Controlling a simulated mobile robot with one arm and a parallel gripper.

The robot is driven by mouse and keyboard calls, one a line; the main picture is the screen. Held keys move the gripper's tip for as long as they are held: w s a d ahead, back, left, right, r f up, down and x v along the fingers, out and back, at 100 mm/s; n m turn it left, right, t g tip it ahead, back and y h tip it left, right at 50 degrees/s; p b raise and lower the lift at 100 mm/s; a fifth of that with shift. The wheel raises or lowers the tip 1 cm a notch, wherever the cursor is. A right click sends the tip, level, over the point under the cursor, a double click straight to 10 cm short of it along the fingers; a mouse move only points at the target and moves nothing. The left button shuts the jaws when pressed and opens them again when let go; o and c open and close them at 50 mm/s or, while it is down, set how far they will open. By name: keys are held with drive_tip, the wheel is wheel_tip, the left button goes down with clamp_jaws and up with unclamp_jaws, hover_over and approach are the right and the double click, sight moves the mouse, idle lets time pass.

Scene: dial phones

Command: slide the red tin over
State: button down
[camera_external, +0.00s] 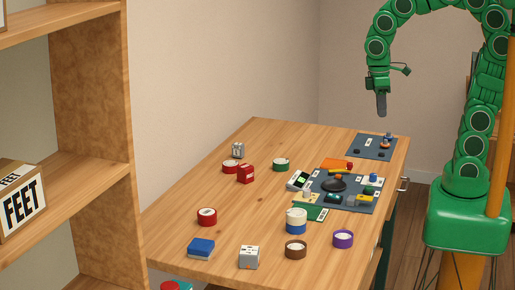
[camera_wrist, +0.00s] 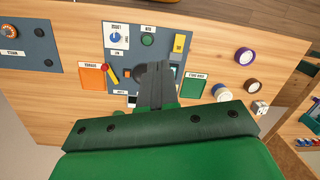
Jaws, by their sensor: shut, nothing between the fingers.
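One round red tin (camera_external: 207,216) with a pale label on top sits on the left front part of the wooden table in the external view. A second round red tin (camera_external: 230,167) sits farther back, beside a red block-like object (camera_external: 245,174). I cannot tell which tin the task names. My gripper (camera_external: 381,108) is shut and empty, pointing down above the far right end of the table, well away from both red tins. In the wrist view my gripper (camera_wrist: 154,72) shows over the blue-grey panel. Neither red tin can be made out there.
Blue-grey panels (camera_external: 365,203) with small parts cover the table's right side. A green tin (camera_external: 281,165), white-and-blue stack (camera_external: 296,221), brown tin (camera_external: 296,250), purple tin (camera_external: 343,239), blue block (camera_external: 201,248) and grey cube (camera_external: 249,257) stand around. The table's middle is clear.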

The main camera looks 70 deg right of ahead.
sight(208, 212)
drive_tip(key=w+a+f+n, duration=0.2)
drive_tip(key=w+a, duration=0.1)
drive_tip(key=w, duration=0.6)
drive_tip(key=w+a+f+n, duration=0.2)
drive_tip(key=w+a+n, duration=0.1)
drive_tip(key=w, duration=0.5)
drive_tip(key=w+a+f+n, duration=0.2)
drive_tip(key=w+a, duration=0.1)
drive_tip(key=w, duration=0.6)
drive_tip(key=w+a+f+n, duration=0.2)
drive_tip(key=w+a+f, duration=0.1)
drive_tip(key=w+f, duration=0.2)
drive_tip(key=w+a+f+n+t+y, duration=0.1)
drive_tip(key=w+a+f+n, duration=0.1)
drive_tip(key=w+a+f, duration=0.2)
drive_tip(key=w+a+f+n, duration=0.3)
drive_tip(key=w+a+f, duration=0.1)
drive_tip(key=w+f, duration=0.4)
drive_tip(key=shift+w+y, duration=0.3)
drive_tip(key=shift+w, duration=0.1)
drive_tip(key=shift+w+a+f, duration=0.2)
drive_tip(key=shift+a+f, duration=0.05)
drive_tip(key=shift+f, duration=0.05)
drive_tip(key=shift+a, duration=0.2)
drive_tip(key=a, duration=1.1)
drive_tip(key=shift+a, duration=0.25)
drive_tip(key=shift+f, duration=0.85)
